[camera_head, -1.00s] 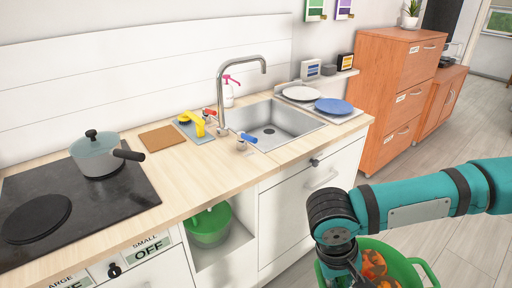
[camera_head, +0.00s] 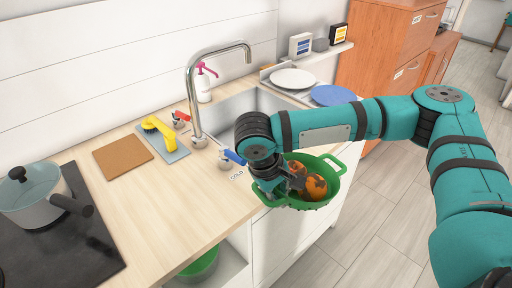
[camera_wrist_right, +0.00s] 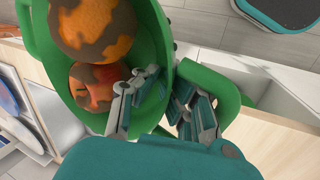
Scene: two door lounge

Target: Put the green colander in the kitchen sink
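The green colander (camera_head: 328,172) hangs at the counter's front edge, before the sink, holding orange-brown mottled round items (camera_head: 315,187). My right gripper (camera_head: 285,190) grips its near left side. In the right wrist view, the fingers (camera_wrist_right: 163,108) straddle the colander's rim (camera_wrist_right: 172,62) beside a handle loop (camera_wrist_right: 222,85), one finger inside the bowl; they look closed on it. The metal kitchen sink (camera_head: 225,104) lies behind my right wrist, which hides part of its basin. My left gripper is not in view.
A curved tap (camera_head: 192,92) with red and blue handles (camera_head: 233,157) rises left of the sink. A white plate (camera_head: 293,79) and blue plate (camera_head: 332,95) lie right of it.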

